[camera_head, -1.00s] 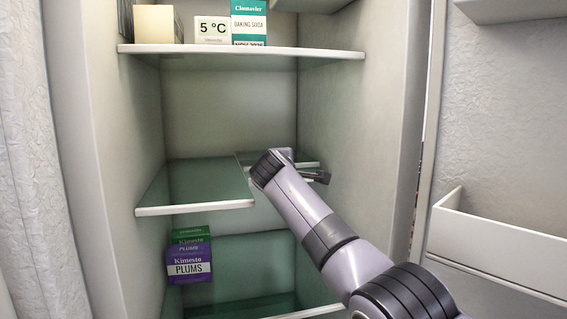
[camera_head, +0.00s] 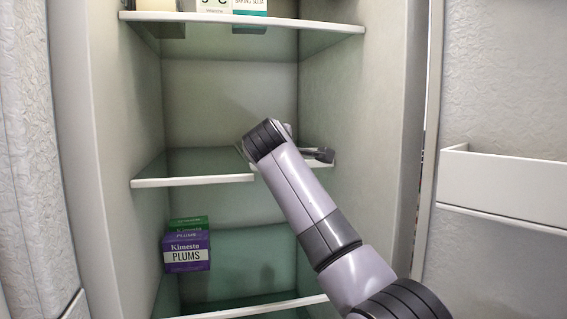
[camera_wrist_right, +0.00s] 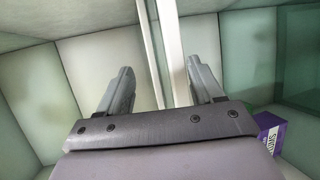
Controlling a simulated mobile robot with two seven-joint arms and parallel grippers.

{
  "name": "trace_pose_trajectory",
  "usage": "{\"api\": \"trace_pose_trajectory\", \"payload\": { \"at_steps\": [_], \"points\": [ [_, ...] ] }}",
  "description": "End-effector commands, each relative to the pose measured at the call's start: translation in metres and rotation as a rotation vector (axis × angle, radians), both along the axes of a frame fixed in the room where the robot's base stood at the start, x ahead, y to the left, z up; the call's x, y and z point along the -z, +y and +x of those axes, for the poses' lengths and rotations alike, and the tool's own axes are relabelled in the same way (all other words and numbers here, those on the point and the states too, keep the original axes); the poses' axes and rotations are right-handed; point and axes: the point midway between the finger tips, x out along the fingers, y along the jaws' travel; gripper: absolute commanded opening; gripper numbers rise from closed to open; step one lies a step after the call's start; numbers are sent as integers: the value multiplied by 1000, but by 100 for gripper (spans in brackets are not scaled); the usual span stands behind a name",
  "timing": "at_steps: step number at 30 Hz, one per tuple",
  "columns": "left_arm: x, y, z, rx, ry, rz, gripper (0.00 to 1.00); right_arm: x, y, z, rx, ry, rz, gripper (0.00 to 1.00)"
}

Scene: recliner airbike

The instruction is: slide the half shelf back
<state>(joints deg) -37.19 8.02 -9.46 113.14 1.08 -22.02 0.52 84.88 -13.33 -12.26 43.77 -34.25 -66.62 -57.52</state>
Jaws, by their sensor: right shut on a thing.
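The glass half shelf with a white front edge (camera_head: 322,164) is at mid-height on the right side of the fridge. Its edge sits farther in than that of the fixed left shelf (camera_head: 192,182). My right gripper (camera_head: 318,154) reaches in from the lower right and is shut on the half shelf's edge; the wrist hides part of the shelf. In the right wrist view, the half shelf's white edge (camera_wrist_right: 172,55) runs between the two fingers (camera_wrist_right: 160,85). My left gripper is not in view.
An upper shelf (camera_head: 260,23) holds several boxes. A plums box (camera_head: 187,250) stands below the left shelf. A lower shelf (camera_head: 255,308) is at the bottom. A door bin (camera_head: 500,188) is at right. The space above the left shelf is clear.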

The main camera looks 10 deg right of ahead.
Motion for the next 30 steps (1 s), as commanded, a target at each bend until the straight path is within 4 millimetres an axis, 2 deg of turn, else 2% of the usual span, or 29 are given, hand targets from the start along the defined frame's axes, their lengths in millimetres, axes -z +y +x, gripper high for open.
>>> {"api": "trace_pose_trajectory", "payload": {
  "at_steps": [1, 8, 12, 30],
  "points": [
    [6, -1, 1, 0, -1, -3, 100, -19, 8, -7, -16, -52, -2, 47],
    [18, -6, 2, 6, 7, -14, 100, -14, 11, -21, -12, -40, 1, 47],
    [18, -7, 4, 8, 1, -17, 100, -15, 12, -27, -10, -36, 2, 47],
    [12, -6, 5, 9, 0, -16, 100, -14, 11, -27, -8, -29, 2, 47]
  ]
}}
